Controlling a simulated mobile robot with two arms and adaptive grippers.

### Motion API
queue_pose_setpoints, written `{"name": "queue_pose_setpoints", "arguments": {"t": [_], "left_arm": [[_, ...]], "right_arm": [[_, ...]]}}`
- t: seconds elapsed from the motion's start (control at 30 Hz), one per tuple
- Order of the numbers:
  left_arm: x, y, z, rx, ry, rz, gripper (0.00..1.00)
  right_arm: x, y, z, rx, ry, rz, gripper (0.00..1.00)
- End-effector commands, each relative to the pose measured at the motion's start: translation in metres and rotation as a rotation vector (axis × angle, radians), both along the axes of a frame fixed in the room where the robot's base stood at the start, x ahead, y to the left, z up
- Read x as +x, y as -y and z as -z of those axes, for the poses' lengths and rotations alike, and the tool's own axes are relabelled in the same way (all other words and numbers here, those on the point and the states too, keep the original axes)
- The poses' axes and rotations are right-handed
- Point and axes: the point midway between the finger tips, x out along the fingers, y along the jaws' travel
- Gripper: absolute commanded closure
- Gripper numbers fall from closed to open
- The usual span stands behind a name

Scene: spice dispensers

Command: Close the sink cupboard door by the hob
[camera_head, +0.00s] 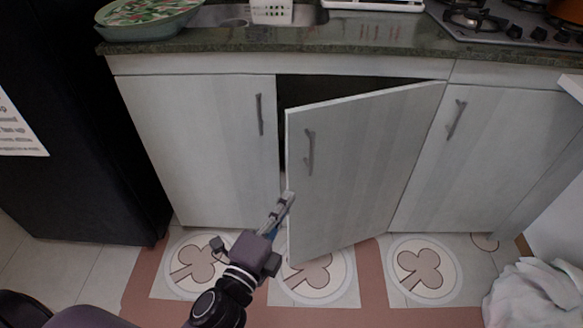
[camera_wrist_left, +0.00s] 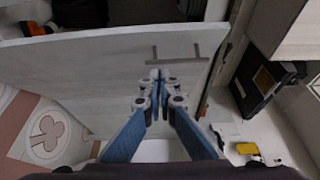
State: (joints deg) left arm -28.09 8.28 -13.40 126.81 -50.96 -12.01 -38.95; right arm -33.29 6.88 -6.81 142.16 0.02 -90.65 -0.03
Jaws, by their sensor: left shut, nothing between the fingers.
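The sink cupboard door (camera_head: 350,170) in the head view is light grey and partly open. It is hinged on its right side, nearer the hob (camera_head: 500,22), and its free left edge swings out toward me. Its handle (camera_head: 309,152) is a dark vertical bar near the free edge. My left gripper (camera_head: 286,200) is shut and empty, with its tips at the lower part of the door's free edge. In the left wrist view the shut fingers (camera_wrist_left: 160,75) are in front of the door (camera_wrist_left: 90,70), close to the handle (camera_wrist_left: 180,55). Whether they touch the door I cannot tell. My right gripper is not in view.
The left cupboard door (camera_head: 195,150) and the right cupboard door (camera_head: 470,155) are closed. A black appliance (camera_head: 70,120) stands at the left. A white bag (camera_head: 535,295) lies on the floor at the right. Inside the cupboard, several items show in the wrist view.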

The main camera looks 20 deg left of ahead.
Motion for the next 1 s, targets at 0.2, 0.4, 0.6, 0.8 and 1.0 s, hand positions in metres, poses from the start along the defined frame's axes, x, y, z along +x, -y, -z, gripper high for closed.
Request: {"name": "queue_pose_setpoints", "arguments": {"t": [0.2, 0.4, 0.6, 0.8, 1.0], "left_arm": [[0.035, 0.004, -0.001, 0.001, 0.002, 0.001, 1.0], [0.067, 0.007, 0.0, 0.001, 0.001, 0.0, 1.0], [0.093, -0.006, 0.001, 0.003, -0.001, -0.001, 1.0], [0.105, -0.016, 0.001, -0.001, -0.003, -0.001, 1.0], [0.106, -0.017, 0.001, -0.002, -0.003, -0.001, 1.0]], "right_arm": [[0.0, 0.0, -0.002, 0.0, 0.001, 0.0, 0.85], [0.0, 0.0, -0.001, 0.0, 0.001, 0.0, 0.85], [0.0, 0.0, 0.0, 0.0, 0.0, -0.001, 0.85], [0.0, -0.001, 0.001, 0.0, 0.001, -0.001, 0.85], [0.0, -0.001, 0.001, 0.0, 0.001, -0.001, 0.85]]}}
